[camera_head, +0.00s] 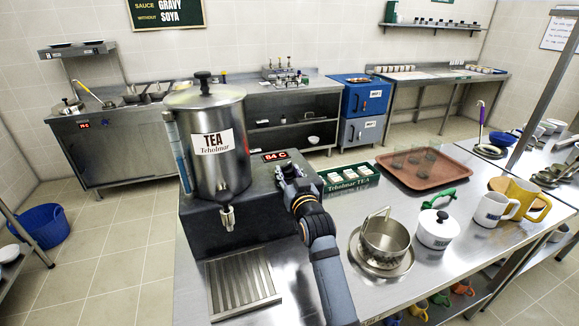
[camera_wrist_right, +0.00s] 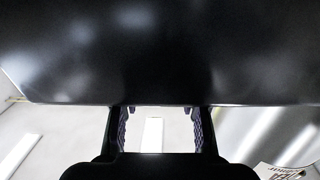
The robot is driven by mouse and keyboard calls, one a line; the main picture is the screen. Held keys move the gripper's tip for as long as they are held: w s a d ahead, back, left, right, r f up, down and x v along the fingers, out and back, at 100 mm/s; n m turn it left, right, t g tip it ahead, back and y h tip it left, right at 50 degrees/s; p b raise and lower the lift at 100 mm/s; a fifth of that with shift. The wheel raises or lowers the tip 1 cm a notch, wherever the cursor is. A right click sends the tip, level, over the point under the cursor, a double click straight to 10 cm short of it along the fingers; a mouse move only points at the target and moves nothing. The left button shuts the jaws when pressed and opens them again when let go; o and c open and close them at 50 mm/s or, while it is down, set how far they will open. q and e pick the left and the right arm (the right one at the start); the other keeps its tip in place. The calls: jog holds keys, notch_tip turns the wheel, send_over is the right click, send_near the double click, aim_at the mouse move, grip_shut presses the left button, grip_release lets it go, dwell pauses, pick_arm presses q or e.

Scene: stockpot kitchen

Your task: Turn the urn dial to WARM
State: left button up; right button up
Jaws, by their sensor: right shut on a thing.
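The steel tea urn (camera_head: 218,150), labelled TEA, stands on a dark base (camera_head: 262,205) at the left of the counter. A red display (camera_head: 274,156) on the base reads 84 C. My right gripper (camera_head: 287,172) is at the base just below the display, its fingers shut on the urn dial. The gripper hides the dial and its markings, so its setting cannot be read. In the right wrist view, the fingers (camera_wrist_right: 160,115) stand apart and reach a large black surface (camera_wrist_right: 160,60) that fills the top. My left gripper is not in view.
A green tea crate (camera_head: 347,181) sits right of my gripper, with a brown tray (camera_head: 424,168) behind. A steel pot (camera_head: 385,242), a white lidded pot (camera_head: 436,230) and mugs (camera_head: 492,208) stand to the right. A drip grille (camera_head: 240,285) lies in front of the urn.

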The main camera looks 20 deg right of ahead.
aim_at(288, 171)
jog(key=o, duration=1.2)
jog(key=shift+r, duration=0.3)
notch_tip(288, 171, up, 9)
jog(key=shift+r, duration=0.2)
jog(key=shift+r, duration=0.1)
